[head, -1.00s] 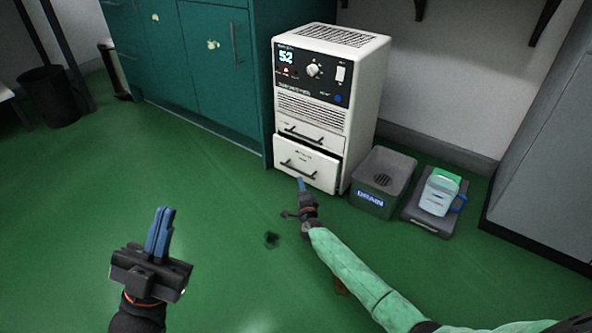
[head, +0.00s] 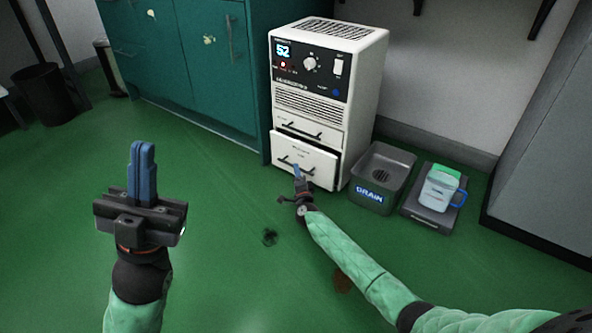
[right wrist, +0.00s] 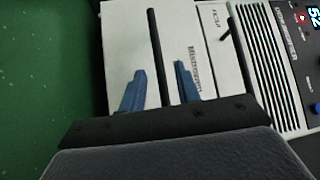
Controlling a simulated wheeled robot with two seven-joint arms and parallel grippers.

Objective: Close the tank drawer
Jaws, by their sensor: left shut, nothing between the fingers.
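A white cabinet unit (head: 352,99) stands by the wall with a display reading 52. Its lower drawer (head: 318,170) sticks out a little, with a dark gap along its top edge; I take it as the tank drawer. The upper drawer (head: 330,134) looks flush. My right gripper (head: 296,170) is at the lower drawer's front, by its dark handle (head: 285,160). In the right wrist view the fingers (right wrist: 160,88) are apart, with the handle bar (right wrist: 154,50) between them in the picture; contact cannot be told. My left gripper (head: 142,150) is shut and empty, away from the unit.
A grey bin marked DRAIN (head: 369,196) stands right of the unit. Beside it a jug (head: 438,190) with a green lid sits on a dark flat base (head: 420,214). Teal cabinets (head: 213,60) are left of the unit.

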